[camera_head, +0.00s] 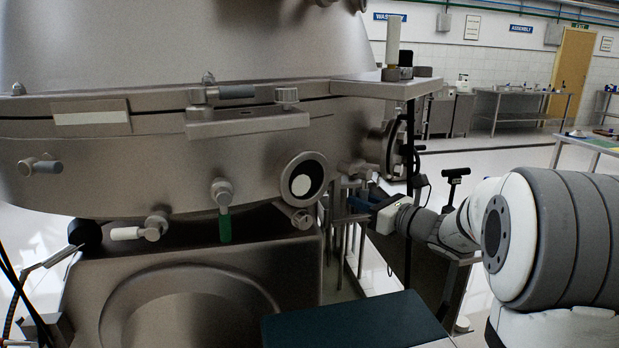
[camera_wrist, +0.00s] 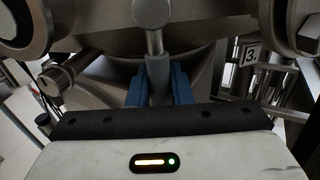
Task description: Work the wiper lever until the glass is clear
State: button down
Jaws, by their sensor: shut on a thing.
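My gripper (camera_head: 366,197) is at the right side of the steel separator, low beside the bowl housing. In the wrist view its blue fingers (camera_wrist: 156,88) are shut around the grey grip of a lever (camera_wrist: 158,72). The lever's metal stem runs up from the fingers to a round joint at the top of the picture. In the head view the grip is hidden by the fingers. A round sight glass (camera_head: 306,180) in a steel ring sits left of my gripper; a pale patch shows in its dark opening. Whether this patch is a film or a reflection, I cannot tell.
Other handles stick out of the housing, including a green one (camera_head: 225,228) and a white one (camera_head: 127,233). A round flange (camera_head: 392,150) stands just behind my gripper. Thin vertical pipes (camera_head: 346,240) are below left of it. A number 3 tag (camera_wrist: 251,56) is at right.

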jog(key=shift+f, duration=0.35)
